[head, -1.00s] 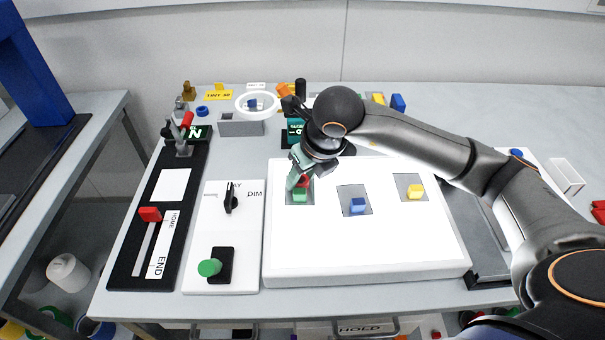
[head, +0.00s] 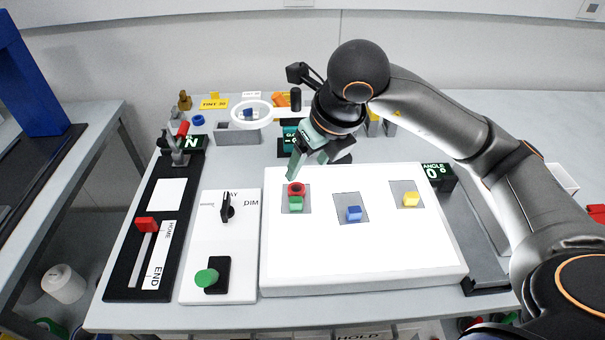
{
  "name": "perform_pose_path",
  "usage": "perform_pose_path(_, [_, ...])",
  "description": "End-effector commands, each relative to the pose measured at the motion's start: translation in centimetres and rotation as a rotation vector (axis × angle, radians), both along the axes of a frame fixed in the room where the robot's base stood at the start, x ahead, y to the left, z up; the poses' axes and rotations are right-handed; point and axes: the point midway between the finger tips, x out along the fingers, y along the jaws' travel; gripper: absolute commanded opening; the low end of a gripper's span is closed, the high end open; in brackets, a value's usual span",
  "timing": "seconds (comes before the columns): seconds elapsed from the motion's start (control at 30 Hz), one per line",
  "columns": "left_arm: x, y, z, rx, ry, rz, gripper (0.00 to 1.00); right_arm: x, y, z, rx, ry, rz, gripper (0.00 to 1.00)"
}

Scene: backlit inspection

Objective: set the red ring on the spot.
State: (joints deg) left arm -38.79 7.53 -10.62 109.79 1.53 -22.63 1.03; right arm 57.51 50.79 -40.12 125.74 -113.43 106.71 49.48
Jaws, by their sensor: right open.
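The red ring (head: 296,189) sits on or against the back of the green block (head: 296,204), on the left grey square of the white light panel (head: 365,259); I cannot tell whether it rests on the block or behind it. My right gripper (head: 308,166) is open and empty, just above and behind the ring, apart from it. A blue block (head: 353,214) is on the middle grey square (head: 341,200) and a yellow block (head: 411,199) on the right one. My left gripper is not in view. Which place is the spot is not clear.
Left of the panel stand a white board with a green knob (head: 207,278) and black switch (head: 227,207), and a black slider board with a red handle (head: 146,224). A ring-shaped magnifier (head: 252,114) stands behind. An angle display (head: 432,178) is at the panel's back right.

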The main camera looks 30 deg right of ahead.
Motion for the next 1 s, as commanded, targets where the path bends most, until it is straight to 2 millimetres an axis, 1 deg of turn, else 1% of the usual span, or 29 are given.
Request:
perform_pose_path(0.03, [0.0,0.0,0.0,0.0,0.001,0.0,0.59,-0.3,-0.1,0.9,-0.001,-0.005,0.001,0.71])
perform_pose_path(0.1, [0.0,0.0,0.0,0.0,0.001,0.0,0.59,-0.6,-0.1,1.8,-0.001,-0.003,0.0,0.71])
perform_pose_path(0.23, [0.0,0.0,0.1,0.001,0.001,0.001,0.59,-1.1,-0.2,2.7,-0.001,-0.001,0.0,0.71])
perform_pose_path(0.37, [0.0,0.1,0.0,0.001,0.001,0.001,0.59,-1.2,-0.2,3.0,-0.001,0.0,0.001,0.71])
perform_pose_path(0.8, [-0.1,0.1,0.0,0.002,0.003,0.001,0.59,-1.2,-0.2,2.9,0.0,0.001,0.0,0.71])
perform_pose_path(0.87, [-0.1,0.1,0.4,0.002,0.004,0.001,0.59,-1.2,-0.2,3.3,0.0,0.0,0.0,0.71])
perform_pose_path(0.97, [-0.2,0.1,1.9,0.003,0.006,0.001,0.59,-1.2,-0.2,5.0,0.0,0.0,0.0,0.71])
perform_pose_path(1.0, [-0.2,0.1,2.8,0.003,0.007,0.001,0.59,-1.2,-0.2,5.9,0.0,0.0,0.0,0.71])
